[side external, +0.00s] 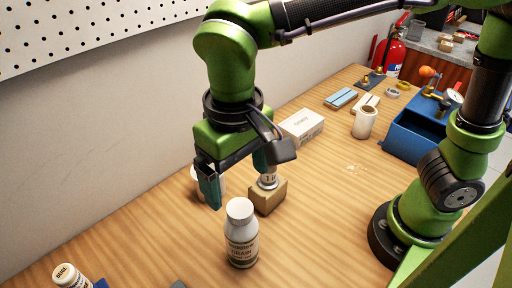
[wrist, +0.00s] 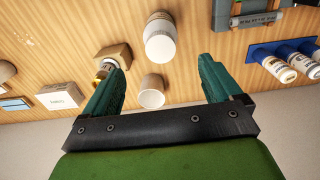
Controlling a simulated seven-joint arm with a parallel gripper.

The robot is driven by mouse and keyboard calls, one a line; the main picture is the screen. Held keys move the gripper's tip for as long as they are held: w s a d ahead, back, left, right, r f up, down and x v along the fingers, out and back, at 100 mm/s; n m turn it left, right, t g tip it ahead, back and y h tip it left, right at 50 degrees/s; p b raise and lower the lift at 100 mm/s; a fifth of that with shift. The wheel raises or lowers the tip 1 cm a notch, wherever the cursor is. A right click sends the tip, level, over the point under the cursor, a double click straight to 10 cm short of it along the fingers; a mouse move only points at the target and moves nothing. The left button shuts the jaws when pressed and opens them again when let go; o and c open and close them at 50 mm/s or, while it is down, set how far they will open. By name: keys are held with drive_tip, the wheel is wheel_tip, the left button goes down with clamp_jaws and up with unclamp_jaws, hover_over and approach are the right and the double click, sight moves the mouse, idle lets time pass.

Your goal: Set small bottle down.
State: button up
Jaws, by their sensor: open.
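My gripper (side external: 238,188) is open above the table, its two teal fingers apart and pointing down. It also shows in the wrist view (wrist: 162,82), with nothing clasped between the fingers. A small pale cylindrical thing (wrist: 152,92) stands on the table, seen between the fingers in the wrist view; in the side view the left finger mostly hides it. A small metallic, labelled piece (side external: 268,181) is at a tan block (side external: 267,198), beside the right finger. I cannot tell for sure which one is the small bottle. A larger white-capped drain bottle (side external: 241,236) stands upright in front.
Wood right of the block is clear.

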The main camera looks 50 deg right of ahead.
drive_tip(key=d+r+m+t+y, duration=0.1)
drive_tip(key=d+m+t, duration=0.3)
drive_tip(key=d, duration=1.9)
drive_tip(key=t+y, duration=0.1)
drive_tip(key=t, duration=0.2)
drive_tip(key=shift+s+d+r, duration=0.35)
drive_tip(key=shift+r, duration=0.05)
